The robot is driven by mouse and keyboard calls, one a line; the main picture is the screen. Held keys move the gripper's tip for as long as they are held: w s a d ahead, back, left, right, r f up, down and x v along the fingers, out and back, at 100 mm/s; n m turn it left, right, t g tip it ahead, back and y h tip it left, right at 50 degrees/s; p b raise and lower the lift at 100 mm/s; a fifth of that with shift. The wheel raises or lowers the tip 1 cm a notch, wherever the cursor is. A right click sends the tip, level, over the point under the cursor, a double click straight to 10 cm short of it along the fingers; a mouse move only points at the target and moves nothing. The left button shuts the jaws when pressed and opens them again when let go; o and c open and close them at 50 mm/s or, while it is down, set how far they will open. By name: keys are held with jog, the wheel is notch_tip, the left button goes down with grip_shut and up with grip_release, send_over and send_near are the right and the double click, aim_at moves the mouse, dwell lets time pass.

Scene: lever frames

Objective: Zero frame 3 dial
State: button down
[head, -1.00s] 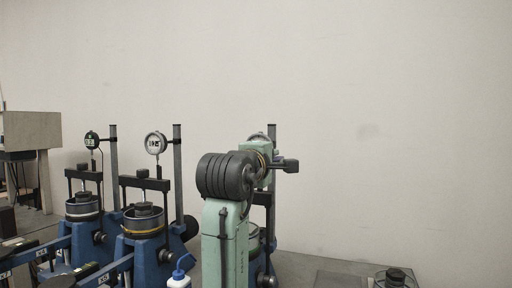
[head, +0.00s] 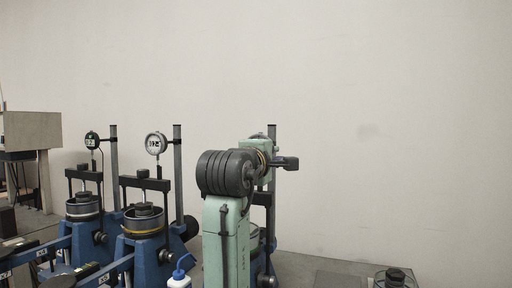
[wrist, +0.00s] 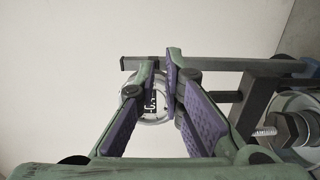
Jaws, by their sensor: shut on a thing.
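The round dial (wrist: 157,108) of the third frame has a pale face with a dark marked band, and shows between my fingers in the wrist view. My gripper (wrist: 152,80) has purple pads, one finger on each side of the dial, shut on its rim. The exact contact is partly hidden by the fingers. In the head view the third frame's upright post (head: 272,185) stands behind my arm.
Two blue frames with dials (head: 92,140) (head: 156,144) stand to the left. The wall behind is bare.

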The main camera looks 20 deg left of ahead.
jog(key=shift+w+d+r, duration=0.25)
jog(key=shift+w+r, duration=0.1)
jog(key=shift+r, duration=0.6)
jog(key=shift+a+r, duration=0.1)
jog(key=shift+r, duration=0.25)
jog(key=shift+a+r, duration=0.15)
jog(key=shift+r, duration=0.35)
jog(key=shift+s+d+b, duration=0.2)
jog(key=shift+s+b, duration=0.6)
jog(key=shift+s, duration=2.1)
